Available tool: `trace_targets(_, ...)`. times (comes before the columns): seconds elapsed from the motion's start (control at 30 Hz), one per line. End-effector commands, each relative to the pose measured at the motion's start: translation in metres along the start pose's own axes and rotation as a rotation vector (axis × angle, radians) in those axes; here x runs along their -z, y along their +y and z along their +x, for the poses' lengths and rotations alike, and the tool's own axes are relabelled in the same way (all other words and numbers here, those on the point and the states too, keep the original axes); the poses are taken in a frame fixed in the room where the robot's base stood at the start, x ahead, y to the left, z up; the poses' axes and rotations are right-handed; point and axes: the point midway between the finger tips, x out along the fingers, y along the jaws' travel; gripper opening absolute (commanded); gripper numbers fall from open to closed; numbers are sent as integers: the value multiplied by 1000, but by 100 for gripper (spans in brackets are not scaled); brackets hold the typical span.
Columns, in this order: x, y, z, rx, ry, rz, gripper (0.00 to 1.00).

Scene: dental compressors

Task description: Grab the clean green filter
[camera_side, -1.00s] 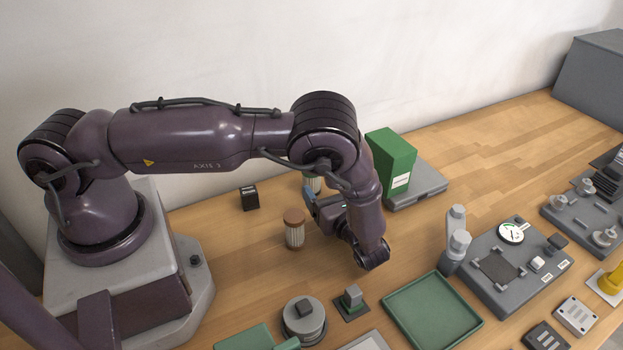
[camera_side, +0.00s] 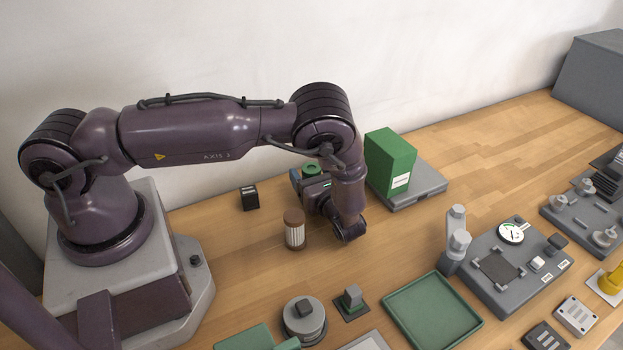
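The green filter's cap (camera_side: 312,169) shows just behind my gripper, and the gripper body hides its lower part. My gripper (camera_side: 308,179) is low beside the filter, with one blue-grey finger visible on the cap's left. The other finger is hidden, so I cannot tell whether the gripper is open or shut, or whether it touches the filter. A brown-capped filter (camera_side: 295,229) with a pale pleated body stands upright on the wood in front of the gripper, apart from it.
A small black box (camera_side: 250,197) stands to the left. A green box (camera_side: 390,162) on a grey base (camera_side: 425,187) stands close on the right. A green tray (camera_side: 433,313), a round grey part (camera_side: 304,320) and a gauge fixture (camera_side: 495,267) are nearer the camera.

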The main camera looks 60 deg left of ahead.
Motion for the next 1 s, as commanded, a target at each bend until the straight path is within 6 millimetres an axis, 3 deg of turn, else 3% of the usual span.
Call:
trace_targets(0.03, 0, 0, 0, 0, 0, 0, 58)
trace_targets(0.2, 0, 0, 0, 0, 0, 0, 21)
trace_targets(0.67, -11, -1, -1, 1, -1, -2, 21)
trace_targets(0.8, -34, 0, -1, -1, -1, -4, 21)
trace_targets(1.0, -73, 32, -13, 2, 1, 0, 21)
